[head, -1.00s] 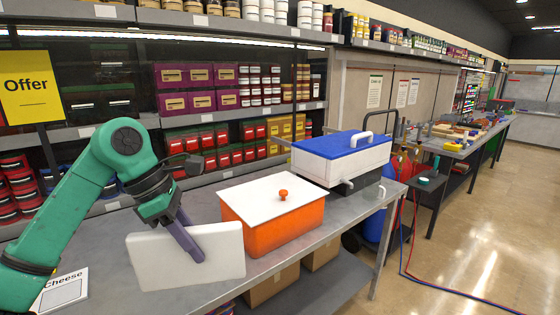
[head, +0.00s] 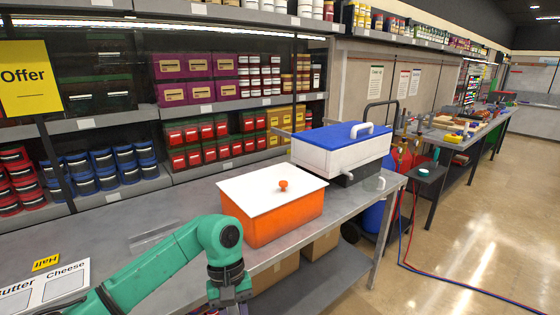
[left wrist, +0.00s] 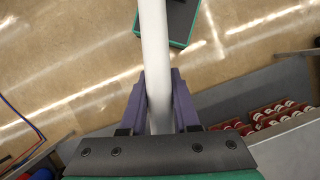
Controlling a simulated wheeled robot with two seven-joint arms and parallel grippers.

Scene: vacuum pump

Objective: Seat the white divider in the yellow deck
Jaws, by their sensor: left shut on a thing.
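The white divider (left wrist: 153,35) shows edge-on in the left wrist view as a long upright pale strip. My left gripper (left wrist: 158,95) is shut on it, with one purple finger on each side. In the head view my left arm bends down at the bottom middle, in front of the table. Its fingers and the divider are below that picture's edge. I make out no yellow deck in either view. My right gripper is not in view.
An orange box with a white lid (head: 262,190) and a white box with a blue lid (head: 343,148) stand on the grey table (head: 180,212). A low grey piece (head: 155,236) lies left of the orange box. Labels (head: 45,285) lie at the left. Stocked shelves stand behind.

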